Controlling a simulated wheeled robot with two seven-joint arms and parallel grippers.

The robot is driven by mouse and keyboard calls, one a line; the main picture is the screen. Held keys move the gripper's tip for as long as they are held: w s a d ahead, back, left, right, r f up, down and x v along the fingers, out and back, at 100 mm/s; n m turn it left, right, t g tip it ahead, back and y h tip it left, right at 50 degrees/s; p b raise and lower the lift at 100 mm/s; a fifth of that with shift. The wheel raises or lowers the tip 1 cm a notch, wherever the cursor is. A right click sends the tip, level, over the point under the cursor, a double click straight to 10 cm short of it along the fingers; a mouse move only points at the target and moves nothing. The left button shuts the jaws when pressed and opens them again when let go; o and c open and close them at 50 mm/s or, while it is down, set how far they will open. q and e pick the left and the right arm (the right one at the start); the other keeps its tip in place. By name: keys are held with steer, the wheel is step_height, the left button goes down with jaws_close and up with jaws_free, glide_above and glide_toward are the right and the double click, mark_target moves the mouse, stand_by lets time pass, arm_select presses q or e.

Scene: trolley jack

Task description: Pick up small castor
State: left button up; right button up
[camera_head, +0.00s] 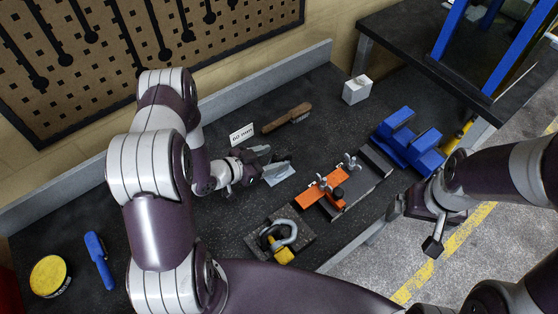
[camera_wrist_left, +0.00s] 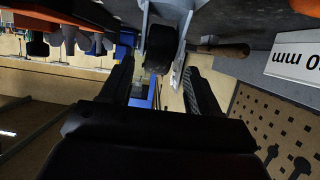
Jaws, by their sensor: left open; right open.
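The small castor shows in the left wrist view as a dark wheel (camera_wrist_left: 160,48) in a grey metal fork. In the head view its light grey plate (camera_head: 279,173) shows on the dark bench, and the rest is mostly hidden by my left gripper (camera_head: 268,162). My left gripper is open. In the left wrist view its two fingers (camera_wrist_left: 160,82) stand apart on either side of the wheel, with visible gaps; I see no firm contact. My right gripper (camera_head: 416,224) is open and empty, beyond the bench's front edge over the floor.
A card marked 60 mm (camera_head: 241,135) and a wooden-handled brush (camera_head: 287,118) lie behind the castor. A white block (camera_head: 357,89) stands at the back.

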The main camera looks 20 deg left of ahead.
mark_target(277, 156)
arm_select(q)
steer(key=x, duration=0.3)
steer(key=shift+w+d+p, duration=0.25)
steer(key=shift+d+p, duration=0.05)
steer(key=shift+d, duration=0.05)
steer(key=shift+s, duration=0.1)
steer(key=c, duration=0.9)
jaws_close()
